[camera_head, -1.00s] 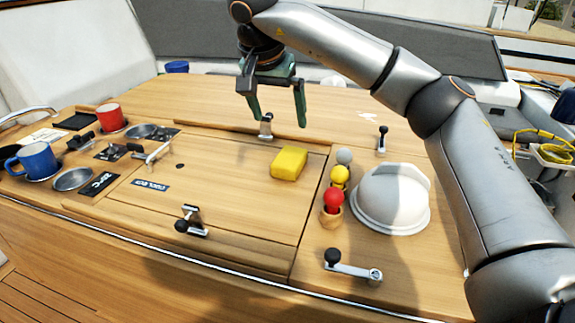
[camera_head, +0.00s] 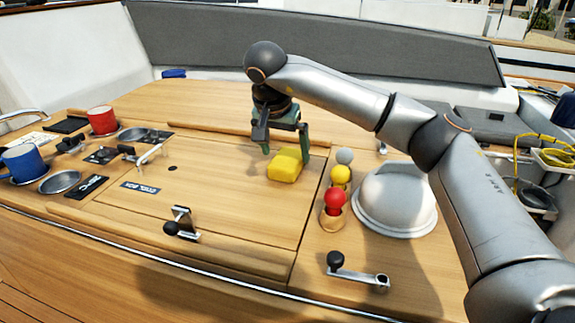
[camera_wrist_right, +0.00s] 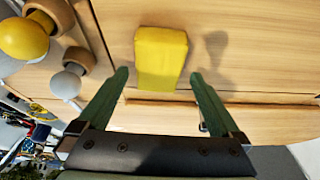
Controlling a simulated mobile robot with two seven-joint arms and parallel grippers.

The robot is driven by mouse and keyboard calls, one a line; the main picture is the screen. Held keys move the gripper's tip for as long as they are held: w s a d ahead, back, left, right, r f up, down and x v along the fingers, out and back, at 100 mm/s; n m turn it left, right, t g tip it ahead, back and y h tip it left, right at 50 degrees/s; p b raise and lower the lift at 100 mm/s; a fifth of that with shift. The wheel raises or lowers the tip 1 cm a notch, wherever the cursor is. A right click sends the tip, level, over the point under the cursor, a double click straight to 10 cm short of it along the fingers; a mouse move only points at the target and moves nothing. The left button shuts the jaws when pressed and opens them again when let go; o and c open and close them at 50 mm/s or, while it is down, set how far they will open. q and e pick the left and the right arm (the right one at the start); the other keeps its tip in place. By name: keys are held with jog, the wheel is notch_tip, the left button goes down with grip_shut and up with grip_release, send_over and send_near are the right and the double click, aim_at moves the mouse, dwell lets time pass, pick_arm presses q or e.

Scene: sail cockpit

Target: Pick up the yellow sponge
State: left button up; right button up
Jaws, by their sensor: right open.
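The yellow sponge (camera_head: 285,166) lies on the wooden hatch of the cockpit table, near the hatch's right edge. My right gripper (camera_head: 285,156) is open, with its green fingers just behind and above the sponge in the head view. In the right wrist view the sponge (camera_wrist_right: 161,55) lies ahead of the gap between the two fingertips (camera_wrist_right: 158,75), and nothing is held. Whether the fingers reach down beside the sponge I cannot tell. My left gripper is not in view.
Right of the sponge stand grey, yellow (camera_head: 340,174) and red (camera_head: 335,199) balls in wooden holders, close by. A white dome (camera_head: 396,200) is beyond them. Metal latches (camera_head: 182,222) stick up from the hatch. Red (camera_head: 103,121) and blue (camera_head: 22,163) mugs stand at left.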

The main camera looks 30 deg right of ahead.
aim_at(287, 158)
jog(key=x, duration=0.3)
jog(key=shift+d+f, duration=0.15)
jog(key=shift+f, duration=0.05)
jog(key=shift+f, duration=0.15)
jog(key=c, duration=1.2)
